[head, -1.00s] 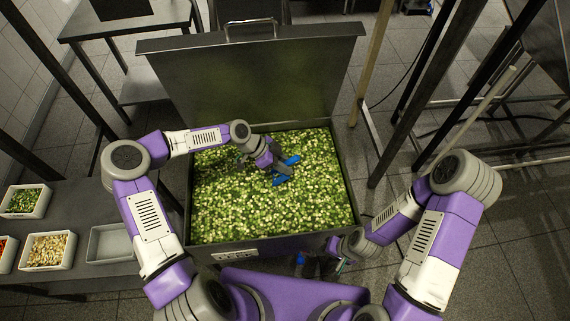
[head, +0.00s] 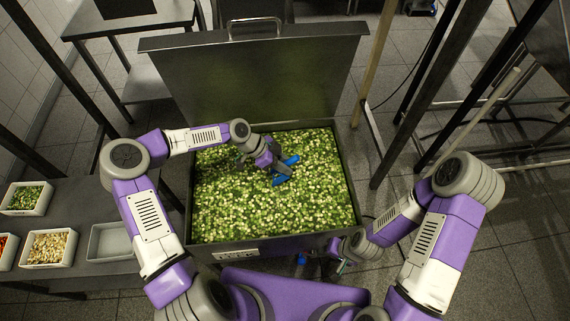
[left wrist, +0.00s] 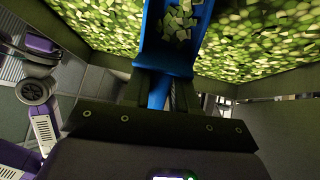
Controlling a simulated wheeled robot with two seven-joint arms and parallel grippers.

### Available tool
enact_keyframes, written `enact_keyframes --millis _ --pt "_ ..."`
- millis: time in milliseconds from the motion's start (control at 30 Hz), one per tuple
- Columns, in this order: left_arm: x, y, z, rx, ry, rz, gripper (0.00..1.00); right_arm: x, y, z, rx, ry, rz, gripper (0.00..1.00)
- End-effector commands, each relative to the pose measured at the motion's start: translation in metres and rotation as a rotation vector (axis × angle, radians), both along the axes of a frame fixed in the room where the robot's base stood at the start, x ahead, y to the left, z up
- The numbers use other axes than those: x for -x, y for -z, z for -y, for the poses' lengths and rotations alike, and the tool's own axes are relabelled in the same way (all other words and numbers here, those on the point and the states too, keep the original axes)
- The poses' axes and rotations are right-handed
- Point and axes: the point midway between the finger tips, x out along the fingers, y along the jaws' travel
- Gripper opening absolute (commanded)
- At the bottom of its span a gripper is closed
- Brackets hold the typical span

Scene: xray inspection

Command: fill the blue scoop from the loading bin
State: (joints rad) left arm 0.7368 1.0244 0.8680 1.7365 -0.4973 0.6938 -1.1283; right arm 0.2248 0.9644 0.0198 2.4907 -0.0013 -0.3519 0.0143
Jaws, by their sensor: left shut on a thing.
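The loading bin (head: 352,205) is a dark metal box full of chopped green and pale pieces, with its lid raised at the back. My left gripper (head: 273,163) is over the bin, shut on the handle of the blue scoop (head: 284,170). In the left wrist view the blue scoop (left wrist: 172,57) extends away from my left gripper (left wrist: 158,88), with several green pieces in it. How deep the scoop sits in the pieces is hard to tell. My right gripper (head: 340,264) is low in front of the bin's front right corner; its fingers are too small to read.
A side table at left holds white trays: one of green and red pieces (head: 27,198), one of pale pieces (head: 49,247), and an empty grey one (head: 109,242). The raised lid (head: 255,80) stands behind the bin. Metal frame posts (head: 420,95) stand at right.

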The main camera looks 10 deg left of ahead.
Motion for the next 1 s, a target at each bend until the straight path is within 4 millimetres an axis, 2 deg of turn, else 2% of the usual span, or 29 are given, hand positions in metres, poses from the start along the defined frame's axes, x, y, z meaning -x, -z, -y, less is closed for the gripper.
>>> enact_keyframes --millis 1000 --pt "0.0018 0.0004 -0.0057 0.000 -0.001 -0.001 0.00 0.0000 0.0052 0.0000 0.000 0.000 0.000 0.38"
